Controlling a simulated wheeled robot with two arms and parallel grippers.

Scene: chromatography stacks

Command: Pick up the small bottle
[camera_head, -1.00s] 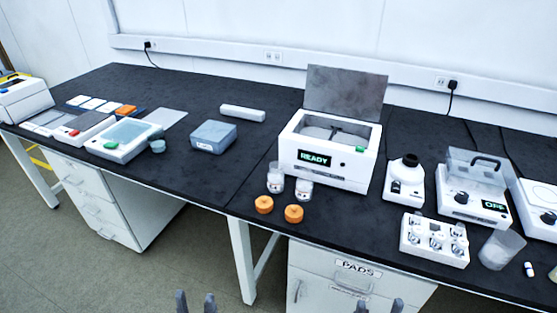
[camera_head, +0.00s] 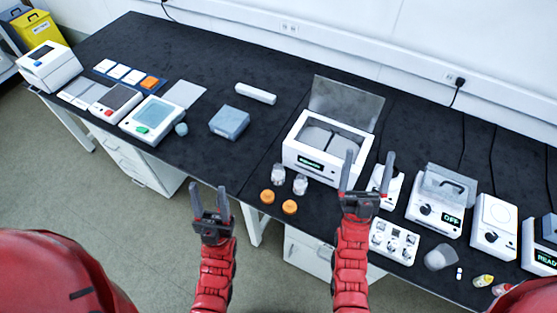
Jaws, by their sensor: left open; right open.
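Two small clear jars, the left one (camera_head: 278,174) and the right one (camera_head: 300,184), stand uncapped at the front of the white instrument. Two orange caps, (camera_head: 267,196) and (camera_head: 290,207), lie in front of them. At the right front edge lie a tiny white vial (camera_head: 459,273), a yellowish item (camera_head: 484,281) and a reddish one (camera_head: 502,289). I cannot tell which is the small bottle. My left gripper (camera_head: 208,188) is open and empty, in front of the bench, left of the jars. My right gripper (camera_head: 369,160) is open and empty, right of the jars, overlapping the instrument in view.
The white instrument (camera_head: 318,165) has its lid raised. A clear beaker (camera_head: 440,257) lies near a white rack (camera_head: 394,243) and a device reading OFF (camera_head: 436,210). A blue-grey box (camera_head: 229,122) stands left.

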